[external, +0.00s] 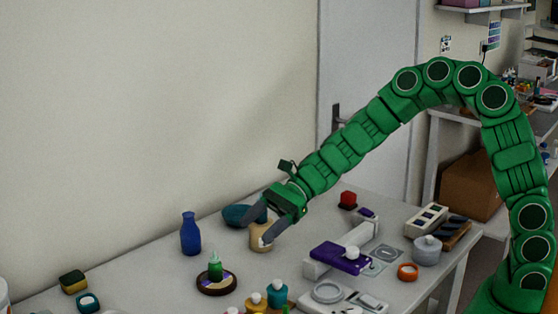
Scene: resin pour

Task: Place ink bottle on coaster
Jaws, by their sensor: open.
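A small green bottle (215,268) with a lighter, pointed top appears to be the ink bottle. It stands upright and appears to rest on a round dark coaster (203,285) with a pale and purple patterned top, at the front left of the table. My gripper (264,226) is open, up and to the right of the bottle and clear of it. Its fingers are at a beige jar (260,240); I cannot tell whether they touch it. Nothing is seen held.
A blue bottle (190,236) stands behind the coaster, and a teal bowl (236,215) is behind my gripper. Small capped jars (277,295) crowd the front. A purple box (340,258) and an orange ring (408,272) lie to the right. Bare table (140,272) shows left of the coaster.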

